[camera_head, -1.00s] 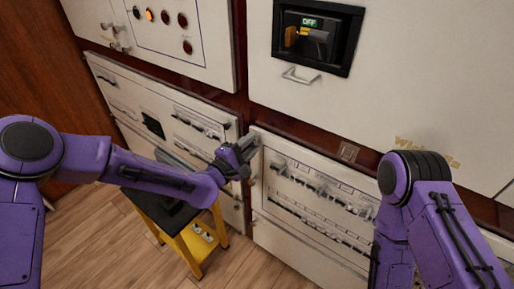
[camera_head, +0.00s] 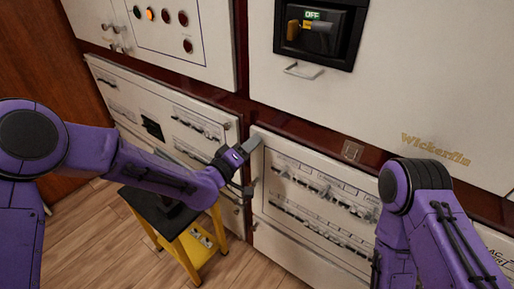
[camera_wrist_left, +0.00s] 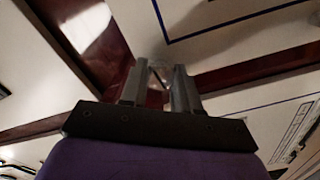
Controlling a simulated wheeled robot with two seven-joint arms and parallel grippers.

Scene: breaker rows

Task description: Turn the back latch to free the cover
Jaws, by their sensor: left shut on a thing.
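My left gripper (camera_head: 249,166) is at the upper left corner of the lower right cover (camera_head: 310,160), a cream panel with rows of breakers. It is shut on a small latch at that corner. The latch is mostly hidden by the fingers in the head view. In the left wrist view, the two grey fingers (camera_wrist_left: 157,88) stand with a small pale piece, the latch (camera_wrist_left: 156,75), between them. How far the latch is turned cannot be told. My right arm shows at the right of the head view, but its gripper is out of view.
A yellow stand with a black top (camera_head: 150,209) is on the wood floor below my left arm. Another breaker panel (camera_head: 185,112) is left of the cover. Above is a large cream door with a handle (camera_head: 302,72) and a dark switch window marked OFF (camera_head: 320,36).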

